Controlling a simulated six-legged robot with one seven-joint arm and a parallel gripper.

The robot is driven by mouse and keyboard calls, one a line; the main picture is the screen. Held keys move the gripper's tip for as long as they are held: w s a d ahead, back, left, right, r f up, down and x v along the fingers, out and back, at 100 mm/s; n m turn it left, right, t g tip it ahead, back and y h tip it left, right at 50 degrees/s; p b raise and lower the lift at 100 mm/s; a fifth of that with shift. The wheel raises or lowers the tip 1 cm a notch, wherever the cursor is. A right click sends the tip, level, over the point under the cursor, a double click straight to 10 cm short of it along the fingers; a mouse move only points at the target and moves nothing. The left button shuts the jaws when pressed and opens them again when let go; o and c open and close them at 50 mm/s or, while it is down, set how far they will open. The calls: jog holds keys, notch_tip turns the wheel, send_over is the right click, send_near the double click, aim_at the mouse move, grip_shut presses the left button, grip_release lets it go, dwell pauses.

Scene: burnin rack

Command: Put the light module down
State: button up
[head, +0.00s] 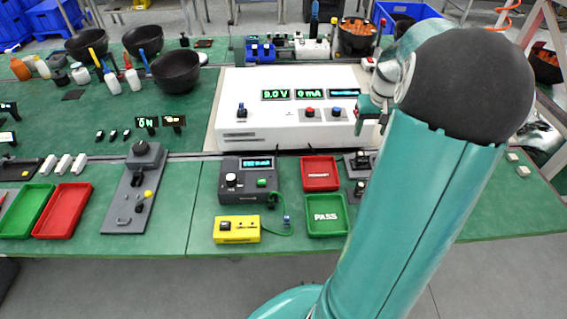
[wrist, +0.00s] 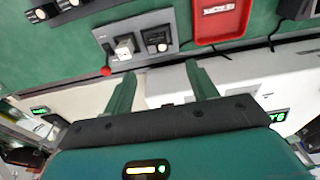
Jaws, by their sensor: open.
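My gripper (wrist: 160,70) is open, with nothing between its two green fingers in the wrist view. In the head view my gripper (head: 371,115) is partly hidden by my arm, in front of the white power unit. A small whitish block (wrist: 124,46), which may be the light module, sits in a grey fixture (wrist: 138,28) in the wrist view, apart from the fingertips. Beside it on the fixture are a black knob (wrist: 157,40) and a red ball (wrist: 106,71). In the head view the fixture (head: 352,170) is partly behind my arm.
A red tray (head: 320,173) and a green PASS tray (head: 326,215) lie left of the fixture. A dark meter (head: 246,187) and a yellow box (head: 236,230) stand farther left. The white power unit (head: 245,92) stands behind. Green bench shows between the left fixture and the meter.

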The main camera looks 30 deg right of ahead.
jog(key=w+a+r+n+t+h, duration=0.15)
jog(key=a+r, duration=0.35)
jog(key=a, duration=0.7)
jog(key=w+a+r+n, duration=0.15)
jog(key=a+r, duration=0.25)
jog(key=a, duration=0.8)
jog(key=s+a+n+t+y, duration=0.1)
jog(key=s+a, duration=0.4)
jog(key=a, duration=0.3)
jog(key=s+a+r+n+t+y, duration=0.1)
jog(key=s+a, duration=0.3)
jog(key=a, duration=0.4)
jog(key=shift+s+n+t, duration=0.35)
jog(key=shift+n+t, duration=0.1)
jog(key=shift+n, duration=0.05)
jog(key=shift+a, duration=0.1)
jog(key=c, duration=0.5)
